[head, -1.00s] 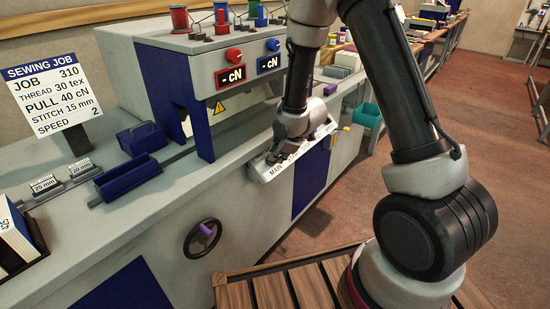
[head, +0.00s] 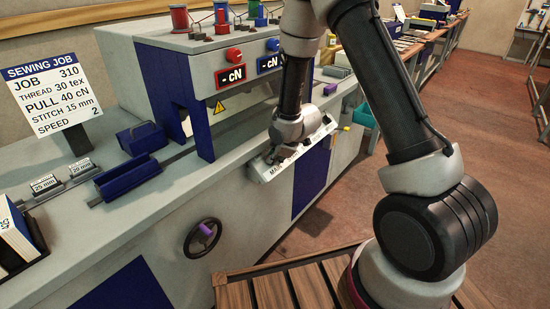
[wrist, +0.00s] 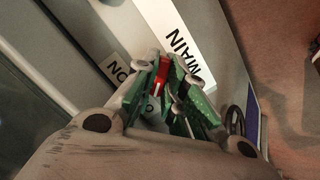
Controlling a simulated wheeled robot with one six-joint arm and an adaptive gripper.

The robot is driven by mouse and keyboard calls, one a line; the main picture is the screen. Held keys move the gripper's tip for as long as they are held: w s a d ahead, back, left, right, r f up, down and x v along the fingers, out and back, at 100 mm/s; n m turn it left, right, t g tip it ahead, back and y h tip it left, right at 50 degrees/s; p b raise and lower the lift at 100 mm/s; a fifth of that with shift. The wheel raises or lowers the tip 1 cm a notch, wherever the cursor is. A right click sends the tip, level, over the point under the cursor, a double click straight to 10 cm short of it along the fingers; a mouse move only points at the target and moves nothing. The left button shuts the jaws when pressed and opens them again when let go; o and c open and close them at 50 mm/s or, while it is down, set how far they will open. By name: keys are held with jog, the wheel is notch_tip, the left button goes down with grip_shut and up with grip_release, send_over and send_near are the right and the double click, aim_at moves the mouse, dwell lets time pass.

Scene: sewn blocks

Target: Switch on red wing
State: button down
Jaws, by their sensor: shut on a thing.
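The white switch panel marked MAIN (head: 268,172) is on the front edge of the grey machine bench. It fills the upper middle of the wrist view (wrist: 157,17). The red wing (wrist: 161,72) shows between the green fingers of my gripper (wrist: 160,90) in the wrist view. My gripper is shut on it, and the fingers hide most of it. A small white label (wrist: 117,68) lies beside it, partly covered by a finger. In the head view my gripper (head: 277,155) is down at the panel, and its wrist hides the red wing.
A handwheel with a purple knob (head: 203,238) is on the bench front to the left. A red knob (head: 234,54) is on the thread housing above. A sewing job sign (head: 53,98) stands at the left. A wooden slatted platform (head: 270,292) lies below.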

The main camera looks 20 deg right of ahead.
jog(key=shift+m, duration=0.4)
jog(key=m, duration=0.3)
jog(key=shift+m+g, duration=0.3)
jog(key=shift+g, duration=0.1)
jog(key=m+y, duration=0.1)
jog(key=m, duration=0.3)
jog(key=shift+d, duration=0.1)
jog(key=m+y, duration=0.1)
jog(key=m, duration=0.5)
jog(key=shift+w+g, duration=0.1)
jog(key=shift+g, duration=0.3)
jog(key=shift+m, duration=0.4)
jog(key=c, duration=1.8)
grip_release()
jog(key=shift+o, duration=0.2)
